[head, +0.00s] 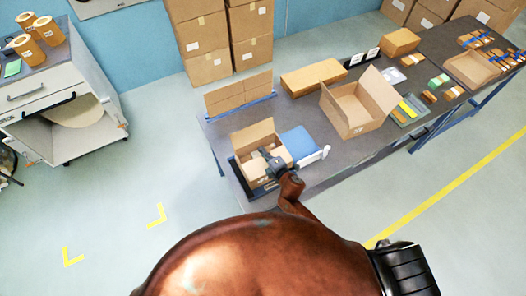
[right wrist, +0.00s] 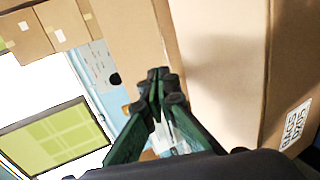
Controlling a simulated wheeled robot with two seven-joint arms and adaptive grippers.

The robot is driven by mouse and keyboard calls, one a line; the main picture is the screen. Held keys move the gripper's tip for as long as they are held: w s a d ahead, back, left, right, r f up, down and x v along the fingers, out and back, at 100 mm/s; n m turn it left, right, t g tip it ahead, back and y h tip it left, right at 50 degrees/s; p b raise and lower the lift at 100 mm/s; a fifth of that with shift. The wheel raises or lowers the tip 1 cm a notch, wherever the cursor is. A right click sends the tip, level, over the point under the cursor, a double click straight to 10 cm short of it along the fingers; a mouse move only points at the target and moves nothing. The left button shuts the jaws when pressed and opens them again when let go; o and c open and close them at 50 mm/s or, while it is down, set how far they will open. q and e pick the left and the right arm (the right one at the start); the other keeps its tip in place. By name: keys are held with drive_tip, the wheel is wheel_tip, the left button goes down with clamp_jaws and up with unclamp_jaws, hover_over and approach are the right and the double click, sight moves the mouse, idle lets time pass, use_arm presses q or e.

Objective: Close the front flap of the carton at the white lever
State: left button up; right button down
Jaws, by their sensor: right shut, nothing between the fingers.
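The small open carton (head: 244,168) sits at the near left end of the grey table, beside a blue pad (head: 297,141) and the white lever (head: 313,158). Its back flap (head: 253,133) stands up. My right gripper (head: 268,157) is at the carton's right side, over its opening; the arm hides part of the near side, so I cannot tell how the front flap lies. In the right wrist view the fingers (right wrist: 158,82) are shut and empty beside a large cardboard face (right wrist: 215,60); I cannot tell whether they touch it. My left gripper is not in view.
A larger open carton (head: 350,118) stands further right on the table (head: 300,112). A cardboard sheet (head: 238,93) stands behind the small carton, and a flat brown box (head: 313,77) lies beyond. Stacked boxes (head: 208,63) stand on the floor behind.

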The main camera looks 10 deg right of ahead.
drive_tip(key=r+p, duration=0.4)
drive_tip(key=r, duration=0.1)
drive_tip(key=shift+s+d+r+p, duration=0.1)
drive_tip(key=shift+s+r+p, duration=0.1)
drive_tip(key=shift+r+p, duration=0.15)
wheel_tip(320, 180, up, 8)
drive_tip(key=s, duration=0.1)
drive_tip(key=s+d+f+m+t+b, duration=0.2)
drive_tip(key=s+d+f+m+b, duration=0.2)
drive_tip(key=s+f+m+b, duration=1)
drive_tip(key=w+a+r+m, duration=0.1)
drive_tip(key=w, duration=0.3)
drive_tip(key=w+a+r+m+b, duration=0.1)
drive_tip(key=w, duration=0.3)
drive_tip(key=w+a+r+m, duration=0.1)
drive_tip(key=w+m, duration=0.1)
drive_tip(key=w, duration=0.2)
drive_tip(key=shift+y+b, duration=0.35)
drive_tip(key=shift+y, duration=0.05)
drive_tip(key=f, duration=0.2)
drive_tip(key=f+b, duration=0.1)
drive_tip(key=shift+w, duration=0.25)
drive_tip(key=shift+f, duration=0.6)
